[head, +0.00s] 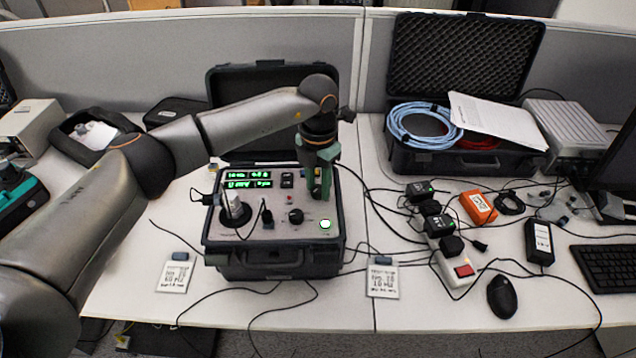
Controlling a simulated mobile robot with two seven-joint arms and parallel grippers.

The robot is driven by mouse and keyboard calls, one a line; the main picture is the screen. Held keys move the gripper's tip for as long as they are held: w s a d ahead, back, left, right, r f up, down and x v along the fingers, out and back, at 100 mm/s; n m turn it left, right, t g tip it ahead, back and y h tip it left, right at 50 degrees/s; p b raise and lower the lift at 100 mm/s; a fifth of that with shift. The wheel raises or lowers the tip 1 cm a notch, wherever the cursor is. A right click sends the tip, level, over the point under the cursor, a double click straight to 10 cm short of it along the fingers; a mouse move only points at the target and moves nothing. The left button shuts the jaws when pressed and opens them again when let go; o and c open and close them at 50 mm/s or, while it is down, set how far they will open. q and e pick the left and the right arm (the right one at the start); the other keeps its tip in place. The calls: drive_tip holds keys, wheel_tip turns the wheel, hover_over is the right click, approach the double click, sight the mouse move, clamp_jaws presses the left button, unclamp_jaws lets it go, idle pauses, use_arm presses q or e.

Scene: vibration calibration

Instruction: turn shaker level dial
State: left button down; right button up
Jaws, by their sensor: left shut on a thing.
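The shaker control unit is a black case (212,238) with a grey panel (262,231), standing open on the left desk. The panel has green lit displays (248,180), a black knob (295,216) and a green lit round button (325,224). My left gripper (317,190) points down at the panel's upper right, behind the black knob and apart from it. It is shut on a small dark part, seemingly a dial, mostly hidden by the fingers. I cannot read any dial label. My right gripper is not in view.
A grey cylinder (236,212) and a small upright black part stand on the panel's left. Cables run across both desks. Labelled cards (176,275) (383,280) lie in front. An open case with blue cable (420,125), adapters and a mouse (501,296) are at right.

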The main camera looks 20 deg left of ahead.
sight(318, 189)
use_arm(q)
drive_tip(key=shift+r, duration=0.1)
drive_tip(key=c, duration=0.5)
unclamp_jaws()
wheel_tip(318, 189, up, 12)
drive_tip(key=shift+r+b, duration=0.25)
drive_tip(key=shift+b, duration=0.4)
drive_tip(key=shift+f, duration=0.1)
